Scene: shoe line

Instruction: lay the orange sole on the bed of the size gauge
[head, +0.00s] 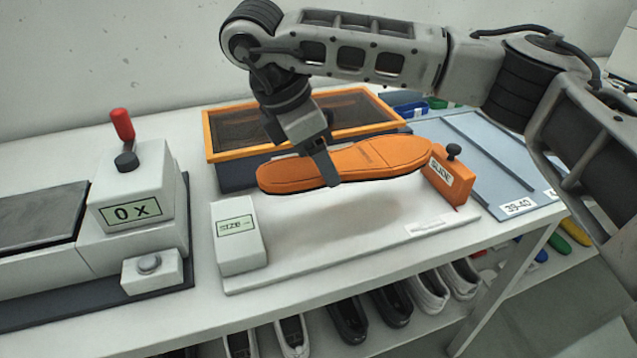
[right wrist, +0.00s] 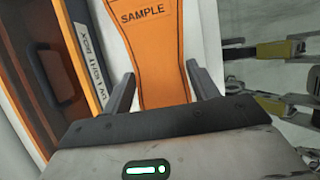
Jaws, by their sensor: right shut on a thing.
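The orange sole (head: 385,158) hangs level above the white bed of the size gauge (head: 300,262), between the gauge's display block (head: 238,236) at left and its orange block (head: 450,180) at right. A soft shadow lies on the bed below it. My right gripper (head: 330,172) is shut on the sole across its middle. In the right wrist view the sole (right wrist: 150,50) runs between the two fingers (right wrist: 160,90) and bears the word SAMPLE. My left gripper is in neither view.
A machine with a red-knobbed lever (head: 122,125) stands at left. An orange-framed dark box (head: 215,155) sits behind the gauge. A blue-grey board (head: 490,150) labelled 39-40 lies at right. Several shoes (head: 347,318) stand on a shelf below the table edge.

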